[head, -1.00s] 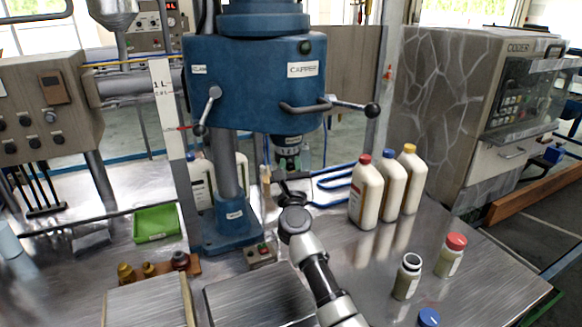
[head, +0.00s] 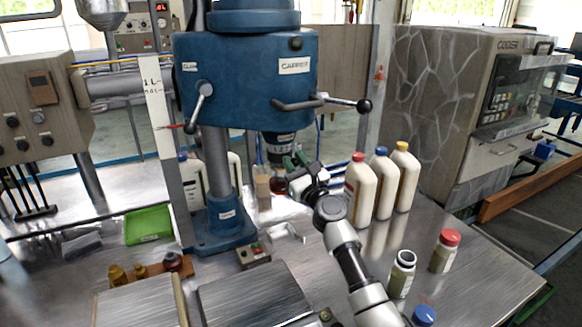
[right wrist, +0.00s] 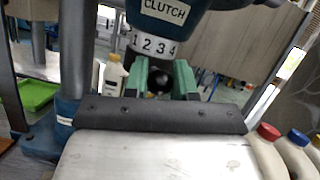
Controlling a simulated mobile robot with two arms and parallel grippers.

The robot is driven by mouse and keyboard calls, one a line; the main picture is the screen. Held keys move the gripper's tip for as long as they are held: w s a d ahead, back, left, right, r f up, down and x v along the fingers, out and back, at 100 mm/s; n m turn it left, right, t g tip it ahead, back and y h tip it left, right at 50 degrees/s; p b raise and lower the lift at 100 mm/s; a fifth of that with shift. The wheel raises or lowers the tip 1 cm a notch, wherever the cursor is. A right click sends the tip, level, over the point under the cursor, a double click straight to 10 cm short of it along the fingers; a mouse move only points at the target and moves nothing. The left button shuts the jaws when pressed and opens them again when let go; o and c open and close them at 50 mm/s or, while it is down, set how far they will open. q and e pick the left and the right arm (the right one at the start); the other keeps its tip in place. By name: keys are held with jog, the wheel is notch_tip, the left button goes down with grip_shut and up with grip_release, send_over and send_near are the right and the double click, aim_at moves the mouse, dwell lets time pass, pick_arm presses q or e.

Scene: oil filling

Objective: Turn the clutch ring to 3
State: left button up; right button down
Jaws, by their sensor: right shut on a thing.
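The clutch ring (right wrist: 155,45) is a pale band marked 1, 2, 3, 4 under the blue capper head (head: 245,80), below a CLUTCH label. In the head view the ring (head: 280,143) shows small, with unreadable marks. Which number is selected I cannot tell. My right gripper (right wrist: 162,82) has green fingers just below the numbers, on either side of a dark round part. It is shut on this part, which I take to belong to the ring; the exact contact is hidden. In the head view the right gripper (head: 293,162) is beneath the capper head. My left gripper is not in view.
Three white bottles with red (head: 359,190), blue (head: 382,185) and yellow (head: 405,178) caps stand right of my right arm. Two small jars (head: 402,274) (head: 446,250) stand nearer. A green tray (head: 148,226) lies left of the blue column (head: 219,180). Capper levers (head: 350,104) stick out above.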

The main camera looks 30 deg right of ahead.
jog(key=shift+d+n+y, duration=0.2)
jog(key=shift+n+y, duration=0.1)
jog(key=shift+y, duration=0.5)
jog(key=c, duration=0.9)
grip_release()
jog(key=b+v, duration=0.1)
jog(key=v, duration=0.9)
jog(key=shift+s+f, duration=0.15)
jog(key=shift+s, duration=0.2)
